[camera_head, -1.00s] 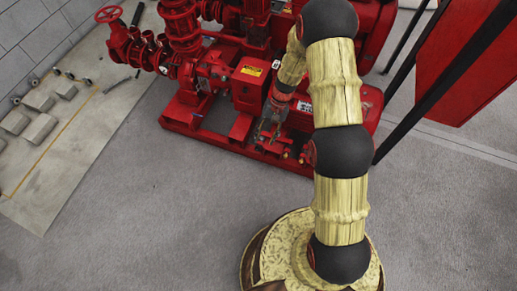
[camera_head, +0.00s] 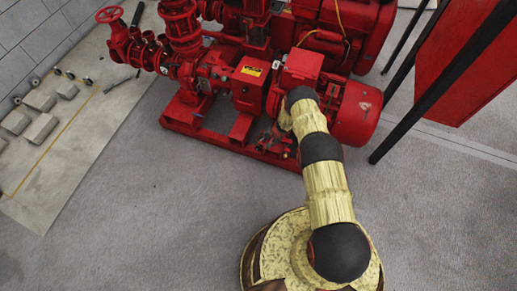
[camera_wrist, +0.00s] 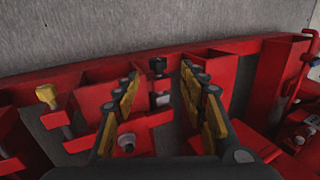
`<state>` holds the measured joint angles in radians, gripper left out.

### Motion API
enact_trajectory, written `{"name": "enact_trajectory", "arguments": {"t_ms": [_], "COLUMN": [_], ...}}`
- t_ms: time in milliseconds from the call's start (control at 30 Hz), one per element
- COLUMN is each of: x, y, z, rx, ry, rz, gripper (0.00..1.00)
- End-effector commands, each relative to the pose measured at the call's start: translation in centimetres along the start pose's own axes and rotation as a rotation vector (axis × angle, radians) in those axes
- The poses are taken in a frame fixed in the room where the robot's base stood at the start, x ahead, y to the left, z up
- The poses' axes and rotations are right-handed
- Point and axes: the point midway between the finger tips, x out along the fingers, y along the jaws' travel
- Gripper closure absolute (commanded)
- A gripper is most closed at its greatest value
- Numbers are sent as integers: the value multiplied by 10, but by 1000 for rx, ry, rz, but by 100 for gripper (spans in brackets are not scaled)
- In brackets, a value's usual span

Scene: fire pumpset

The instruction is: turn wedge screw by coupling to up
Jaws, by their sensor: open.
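In the wrist view, a dark-headed upright screw (camera_wrist: 157,68) stands on the red base frame, between the fingertips of my gripper (camera_wrist: 160,75). A yellow-headed screw (camera_wrist: 47,95) stands to the left, outside the fingers. I cannot tell for sure which of them is the wedge screw. My gripper's two yellow-padded fingers are spread apart and hold nothing. I cannot tell how close the tips are to the dark screw in depth. In the head view, my gripper is mostly hidden by my arm and the pump parts near the coupling, and the screws are too small to make out.
The red pumpset (camera_head: 252,85) surrounds my gripper closely, with its red motor (camera_head: 357,112) to the right. Red frame plates (camera_wrist: 215,65) flank the dark screw. A red cabinet (camera_head: 470,65) on black posts stands at right. The grey floor (camera_head: 150,210) in front is clear.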

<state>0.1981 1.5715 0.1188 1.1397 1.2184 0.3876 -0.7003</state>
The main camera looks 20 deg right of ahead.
Motion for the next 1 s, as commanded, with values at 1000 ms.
{"name": "enact_trajectory", "arguments": {"t_ms": [1000], "x": [78], "y": [3], "z": [1], "rx": [-31], "ry": [3], "rz": [7], "gripper": [58]}}
